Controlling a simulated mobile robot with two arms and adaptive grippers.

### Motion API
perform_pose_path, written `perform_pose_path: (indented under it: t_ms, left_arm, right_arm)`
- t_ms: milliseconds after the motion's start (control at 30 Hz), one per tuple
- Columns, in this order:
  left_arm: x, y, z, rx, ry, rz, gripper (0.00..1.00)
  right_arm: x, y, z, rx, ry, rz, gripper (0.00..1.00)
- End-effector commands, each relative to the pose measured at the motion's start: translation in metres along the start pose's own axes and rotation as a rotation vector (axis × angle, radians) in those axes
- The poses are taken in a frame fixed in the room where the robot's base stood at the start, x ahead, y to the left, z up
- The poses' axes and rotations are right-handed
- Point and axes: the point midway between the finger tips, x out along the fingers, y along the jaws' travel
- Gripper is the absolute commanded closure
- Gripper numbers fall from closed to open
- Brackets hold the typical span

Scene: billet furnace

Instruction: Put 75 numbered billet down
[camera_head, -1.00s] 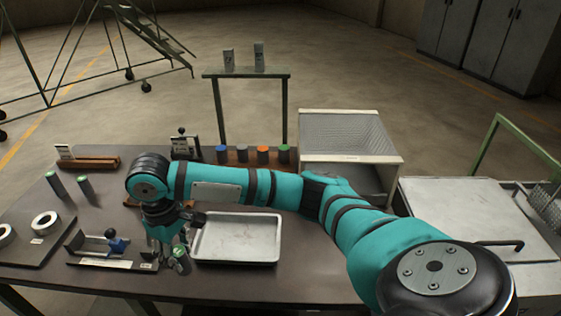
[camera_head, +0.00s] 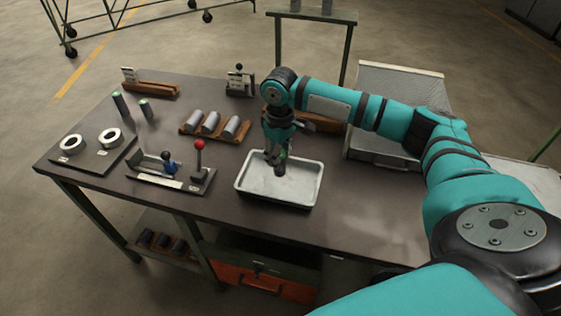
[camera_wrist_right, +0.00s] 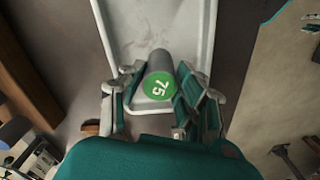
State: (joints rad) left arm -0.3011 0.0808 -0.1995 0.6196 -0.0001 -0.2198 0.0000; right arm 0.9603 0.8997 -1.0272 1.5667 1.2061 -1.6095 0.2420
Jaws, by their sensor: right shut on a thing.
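The billet numbered 75 is a grey cylinder with a green end. Gripper and billet are over the white metal tray (camera_head: 252,196), which also shows in the wrist view (camera_wrist_right: 125,30). I cannot tell whether the billet touches the tray floor. My left gripper is not in view.
A wooden rack with several grey billets (camera_head: 211,122) lies left of the tray. A red-knobbed lever fixture (camera_head: 198,160), a ring plate (camera_head: 90,148) and two upright green-topped cylinders (camera_head: 120,104) stand further left. The table front right of the tray is clear.

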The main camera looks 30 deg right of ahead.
Motion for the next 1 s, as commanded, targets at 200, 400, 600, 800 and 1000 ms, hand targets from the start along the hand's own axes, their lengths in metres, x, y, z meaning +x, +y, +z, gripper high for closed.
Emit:
perform_pose_path:
  t_ms: [200,400,600,800,1000]
  left_arm:
    - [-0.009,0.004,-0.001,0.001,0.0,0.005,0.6]
    - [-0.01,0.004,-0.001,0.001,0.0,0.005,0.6]
    - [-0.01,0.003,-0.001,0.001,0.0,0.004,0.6]
    - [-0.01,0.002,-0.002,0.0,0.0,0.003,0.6]
    - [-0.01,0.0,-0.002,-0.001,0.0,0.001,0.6]
  right_arm:
    - [0.021,0.001,0.0,0.001,0.0,0.0,1.0]
    - [0.034,0.001,0.0,0.001,0.004,0.001,1.0]
    - [0.034,0.001,0.0,0.0,0.003,0.001,1.0]
    - [0.037,0.001,0.0,0.0,0.001,0.001,0.54]
    - [0.037,0.001,0.0,0.0,0.001,0.001,0.44]
